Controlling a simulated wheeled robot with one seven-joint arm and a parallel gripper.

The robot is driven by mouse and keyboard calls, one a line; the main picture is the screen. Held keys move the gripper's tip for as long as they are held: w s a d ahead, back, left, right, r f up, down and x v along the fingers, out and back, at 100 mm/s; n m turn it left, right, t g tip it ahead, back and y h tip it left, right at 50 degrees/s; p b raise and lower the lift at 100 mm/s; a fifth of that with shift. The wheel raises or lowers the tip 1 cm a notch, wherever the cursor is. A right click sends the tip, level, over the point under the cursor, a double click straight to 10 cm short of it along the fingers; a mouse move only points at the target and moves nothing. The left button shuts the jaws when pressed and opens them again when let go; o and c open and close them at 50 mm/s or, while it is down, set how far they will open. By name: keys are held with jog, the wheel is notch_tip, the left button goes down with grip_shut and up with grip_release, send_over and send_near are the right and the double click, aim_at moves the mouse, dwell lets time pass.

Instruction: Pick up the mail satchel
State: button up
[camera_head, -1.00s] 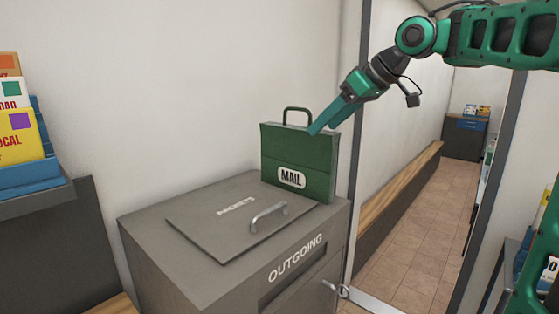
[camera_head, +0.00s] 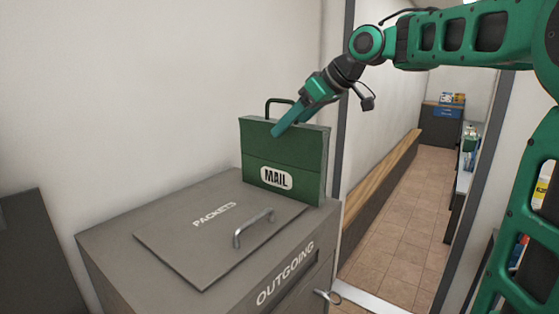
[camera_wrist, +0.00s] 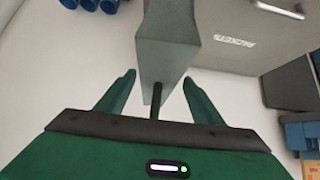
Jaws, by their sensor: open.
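The mail satchel (camera_head: 284,160) is a dark green case with a white MAIL label and a dark top handle. It stands upright on the back right of the grey outgoing box (camera_head: 120,242). In the head view my gripper (camera_head: 279,132) is at the satchel's top edge, beside the handle. In the wrist view my gripper (camera_wrist: 158,88) is open, with one finger on each side of the satchel (camera_wrist: 166,55). The handle (camera_wrist: 156,100) lies between the fingers, and I see no contact. The near finger hides part of the satchel's top in the head view.
The box has a PACKETS lid with a raised metal handle (camera_head: 253,228) in front of the satchel. A wall rises close behind the satchel. To the right, a doorway opens on a tiled corridor (camera_head: 390,235) with a wooden bench (camera_head: 385,175).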

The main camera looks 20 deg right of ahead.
aim_at(281, 137)
jog(key=shift+d+x, duration=0.1)
jog(key=shift+x, duration=1.3)
jog(key=shift+d+x, duration=0.15)
jog(key=shift+x, duration=1.25)
grip_shut()
